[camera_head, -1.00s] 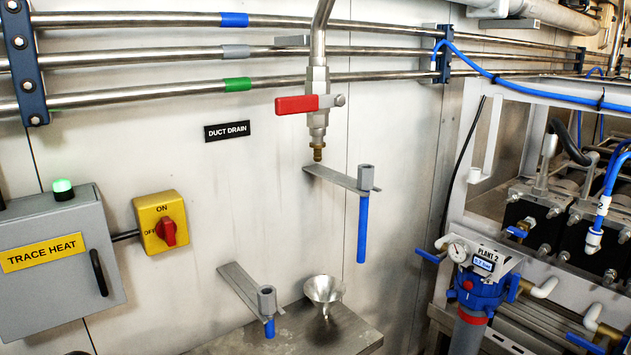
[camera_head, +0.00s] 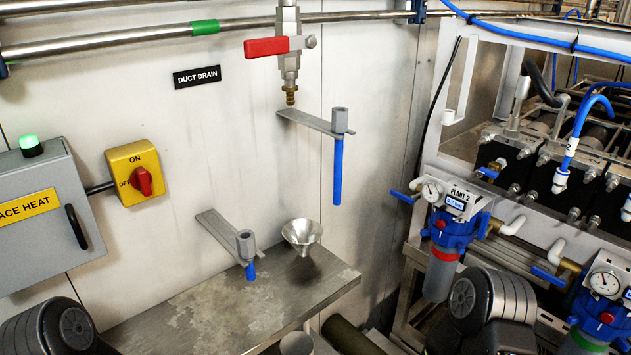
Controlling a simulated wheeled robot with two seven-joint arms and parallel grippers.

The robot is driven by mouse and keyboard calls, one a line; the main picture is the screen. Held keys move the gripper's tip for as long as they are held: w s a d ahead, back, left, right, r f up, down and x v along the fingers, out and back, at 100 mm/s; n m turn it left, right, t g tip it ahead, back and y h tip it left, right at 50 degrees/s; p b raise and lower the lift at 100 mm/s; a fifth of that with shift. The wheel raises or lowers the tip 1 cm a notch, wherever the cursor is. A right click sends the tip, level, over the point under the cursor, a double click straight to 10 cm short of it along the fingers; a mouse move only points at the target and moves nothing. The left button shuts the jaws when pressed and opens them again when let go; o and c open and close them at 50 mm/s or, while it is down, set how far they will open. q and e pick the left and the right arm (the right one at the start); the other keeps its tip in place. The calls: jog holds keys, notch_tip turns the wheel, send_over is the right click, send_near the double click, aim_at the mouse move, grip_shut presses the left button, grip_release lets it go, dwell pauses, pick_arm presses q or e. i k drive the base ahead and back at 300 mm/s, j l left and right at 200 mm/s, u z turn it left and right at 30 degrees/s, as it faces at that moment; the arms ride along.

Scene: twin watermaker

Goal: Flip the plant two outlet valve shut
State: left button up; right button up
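The Plant 2 filter unit (camera_head: 450,232) stands at the right, with a blue head, a gauge and a small display under a "PLANT 2" label. A blue lever (camera_head: 402,197) sticks out to the left of its head. A brass fitting and white elbow (camera_head: 510,226) are on its right side. Another blue lever (camera_head: 487,172) sits on a brass valve above and behind, at the black blocks. No label shows which lever is the outlet valve. Neither gripper is in view; only my dark arm links show at the bottom left and bottom right.
A second filter unit (camera_head: 598,312) with a blue lever (camera_head: 548,277) stands at the lower right. A steel shelf (camera_head: 215,318) with a funnel (camera_head: 302,235) is in the middle. A red-handled duct drain valve (camera_head: 268,47) hangs above. A grey trace heat box (camera_head: 40,222) is at the left.

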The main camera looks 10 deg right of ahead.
aim_at(411, 200)
jog(key=k+l+u, duration=0.15)
jog(key=l+u, duration=0.25)
jog(key=k+l+u, duration=0.15)
jog(key=l+u, duration=0.25)
jog(key=k+l+u, duration=0.2)
jog(key=u, duration=0.2)
